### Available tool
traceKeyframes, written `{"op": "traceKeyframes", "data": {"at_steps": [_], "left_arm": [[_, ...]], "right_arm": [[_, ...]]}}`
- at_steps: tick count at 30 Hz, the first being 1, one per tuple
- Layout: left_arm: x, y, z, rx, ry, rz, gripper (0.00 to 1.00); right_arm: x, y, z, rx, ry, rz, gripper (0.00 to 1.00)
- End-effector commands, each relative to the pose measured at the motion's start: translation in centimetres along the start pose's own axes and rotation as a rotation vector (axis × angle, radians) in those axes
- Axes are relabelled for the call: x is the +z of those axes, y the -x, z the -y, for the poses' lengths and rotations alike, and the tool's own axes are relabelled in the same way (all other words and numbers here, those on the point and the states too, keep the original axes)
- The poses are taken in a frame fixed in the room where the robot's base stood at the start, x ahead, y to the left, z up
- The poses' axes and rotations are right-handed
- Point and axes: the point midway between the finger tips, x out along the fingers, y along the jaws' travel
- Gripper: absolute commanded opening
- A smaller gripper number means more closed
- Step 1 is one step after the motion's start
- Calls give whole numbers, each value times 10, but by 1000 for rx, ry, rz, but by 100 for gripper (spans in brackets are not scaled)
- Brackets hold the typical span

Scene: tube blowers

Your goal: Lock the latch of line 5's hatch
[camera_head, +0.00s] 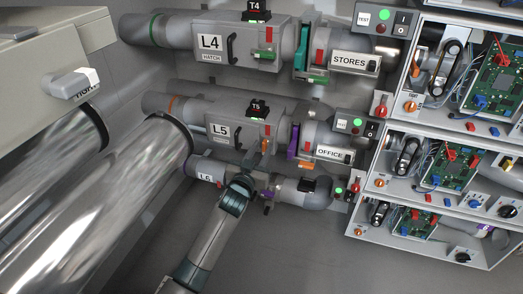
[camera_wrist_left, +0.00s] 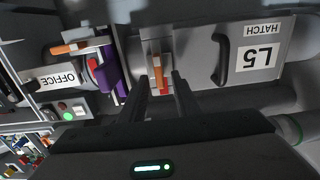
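Line 5's hatch (camera_head: 220,143) is a grey box on a pipe, labelled L5, with a black handle (camera_head: 239,136). It fills the upper right of the left wrist view (camera_wrist_left: 205,60). Its latch has an orange handle (camera_head: 265,146), pointing down in the head view, beside a red part (camera_head: 267,130). The latch handle also shows in the left wrist view (camera_wrist_left: 157,68). My left gripper (camera_wrist_left: 160,80) is open, its two dark fingers on either side of the latch, with gaps visible. Whether they touch it deeper in is unclear. My right gripper is out of view.
A purple gate (camera_head: 293,141) with an orange handle and the OFFICE pipe (camera_head: 325,139) lie to the right. Line 4's hatch (camera_head: 210,30) is above, line 6's pipe (camera_head: 205,166) below. Large shiny tubes (camera_head: 80,210) fill the left; open electronics boxes (camera_head: 430,165) stand at right.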

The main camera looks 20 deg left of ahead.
Motion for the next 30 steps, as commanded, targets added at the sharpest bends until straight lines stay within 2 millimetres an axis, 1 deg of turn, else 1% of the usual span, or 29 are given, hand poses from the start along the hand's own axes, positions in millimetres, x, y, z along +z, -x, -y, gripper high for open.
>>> {"op": "traceKeyframes", "data": {"at_steps": [5,6,8,9,10,23,30], "left_arm": [[0,0,0,0,0,0,29],[0,0,0,0,0,0,26],[0,0,0,0,0,-1,12],[0,0,0,0,0,-1,3],[0,0,0,0,0,-1,0],[-1,0,-1,0,-34,0,0],[-2,0,-2,1,-142,-1,0]], "right_arm": [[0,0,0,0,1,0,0],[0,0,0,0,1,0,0],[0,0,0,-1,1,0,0],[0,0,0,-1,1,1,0],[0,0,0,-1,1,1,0],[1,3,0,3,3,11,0],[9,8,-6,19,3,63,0]]}}
